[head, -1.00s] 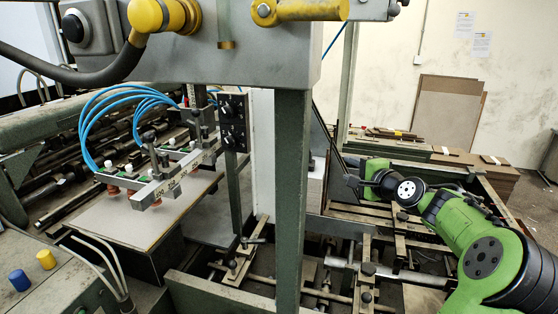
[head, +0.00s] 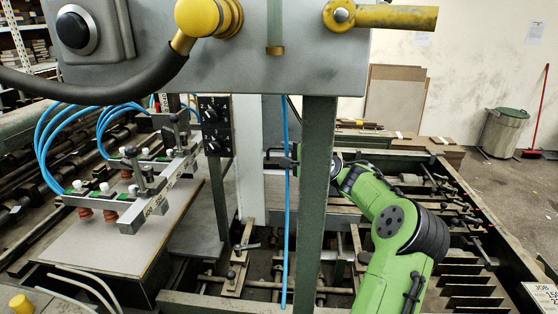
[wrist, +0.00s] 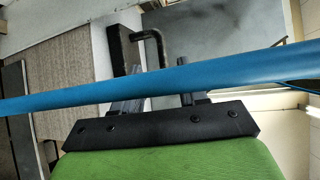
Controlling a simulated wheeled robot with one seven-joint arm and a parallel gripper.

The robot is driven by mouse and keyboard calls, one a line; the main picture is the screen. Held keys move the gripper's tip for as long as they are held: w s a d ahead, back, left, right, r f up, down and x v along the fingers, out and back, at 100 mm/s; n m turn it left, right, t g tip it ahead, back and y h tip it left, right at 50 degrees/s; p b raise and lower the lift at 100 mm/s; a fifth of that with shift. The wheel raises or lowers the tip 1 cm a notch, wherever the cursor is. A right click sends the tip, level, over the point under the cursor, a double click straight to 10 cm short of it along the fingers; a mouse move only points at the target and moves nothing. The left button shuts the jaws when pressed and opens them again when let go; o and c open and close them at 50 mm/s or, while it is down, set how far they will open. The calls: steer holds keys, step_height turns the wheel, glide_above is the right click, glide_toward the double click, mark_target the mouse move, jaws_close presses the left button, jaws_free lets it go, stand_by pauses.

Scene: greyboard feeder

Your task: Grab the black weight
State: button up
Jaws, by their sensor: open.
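My gripper (head: 270,156) is open at the end of my green arm, just left of the green post, beside a pale upright panel. A blue hose hangs in front of it in the head view and crosses the wrist view. In the wrist view, my gripper's dark mounting bar lies below the hose, which partly hides the fingers. A black block with a bent rod (wrist: 118,50) shows above the hose; I cannot tell whether it is the black weight or a finger part. I cannot pick out the weight for certain in the head view.
The green post (head: 317,190) stands in front of my forearm. A grey control box (head: 270,40) hangs above. A suction-cup bar (head: 150,195) sits over the greyboard stack (head: 110,235) at left. Machine rails and rods lie below. Open floor shows at far right.

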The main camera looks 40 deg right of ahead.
mark_target(279, 148)
steer(key=p+x, duration=0.1)
steer(key=x, duration=0.6)
steer(key=shift+w+r+p, duration=0.1)
steer(key=shift+w+p, duration=0.25)
steer(key=shift+p, duration=0.05)
steer(key=shift+s, duration=0.2)
steer(key=shift+c, duration=0.5)
jaws_close()
steer(key=shift+w+r, duration=0.1)
steer(key=shift+r, duration=0.05)
